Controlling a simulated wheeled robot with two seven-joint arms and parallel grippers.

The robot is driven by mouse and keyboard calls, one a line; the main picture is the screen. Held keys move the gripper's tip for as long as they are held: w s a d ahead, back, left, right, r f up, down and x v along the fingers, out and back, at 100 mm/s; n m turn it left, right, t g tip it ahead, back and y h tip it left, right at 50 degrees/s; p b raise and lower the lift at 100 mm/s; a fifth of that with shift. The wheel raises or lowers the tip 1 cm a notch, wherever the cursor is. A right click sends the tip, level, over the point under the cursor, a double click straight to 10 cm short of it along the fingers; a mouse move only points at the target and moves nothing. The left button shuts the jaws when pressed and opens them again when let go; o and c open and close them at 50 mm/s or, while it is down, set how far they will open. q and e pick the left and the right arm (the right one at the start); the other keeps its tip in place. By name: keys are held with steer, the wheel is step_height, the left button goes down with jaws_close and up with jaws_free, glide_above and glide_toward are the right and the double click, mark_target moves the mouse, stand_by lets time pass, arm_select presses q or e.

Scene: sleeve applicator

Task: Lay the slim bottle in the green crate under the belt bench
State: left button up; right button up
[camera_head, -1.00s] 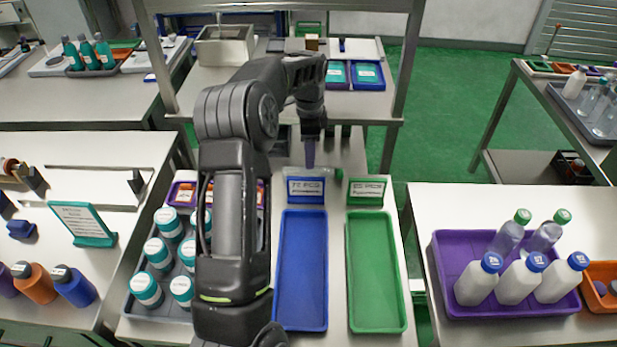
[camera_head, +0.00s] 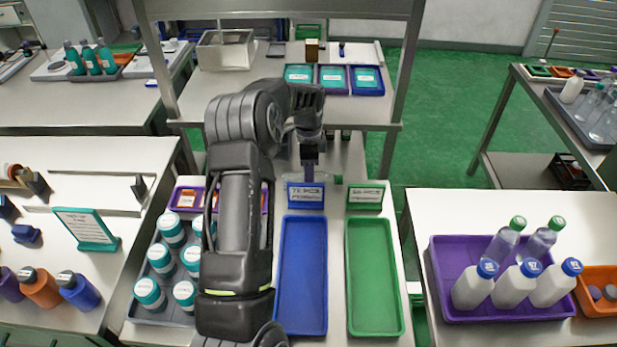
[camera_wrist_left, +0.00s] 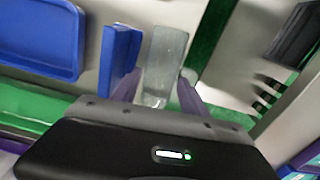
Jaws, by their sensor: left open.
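The slim bottle (camera_head: 326,179) is clear, with a green cap, and lies on its side on the bench behind the blue-framed sign. The sign and my gripper partly hide it. My left gripper (camera_head: 309,168) is open and points down at the bottle. In the left wrist view the clear bottle (camera_wrist_left: 166,52) extends between and beyond the two purple fingers of the gripper (camera_wrist_left: 158,90). I cannot tell whether they touch it. I cannot make out a green crate under a bench; a green tray (camera_head: 374,280) lies on top of this bench. My right gripper is not in view.
A blue tray (camera_head: 302,280) lies beside the green one, with blue (camera_head: 306,195) and green (camera_head: 365,197) signs behind them. Teal-capped jars stand left of my arm. A purple crate (camera_head: 500,307) with several bottles stands on the right bench. Green floor is open between benches.

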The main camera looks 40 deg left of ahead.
arm_select(q)
step_height(320, 180, down, 2)
steer(key=shift+f, duration=0.1)
steer(key=shift+c, duration=0.4)
jaws_close()
stand_by(0.6)
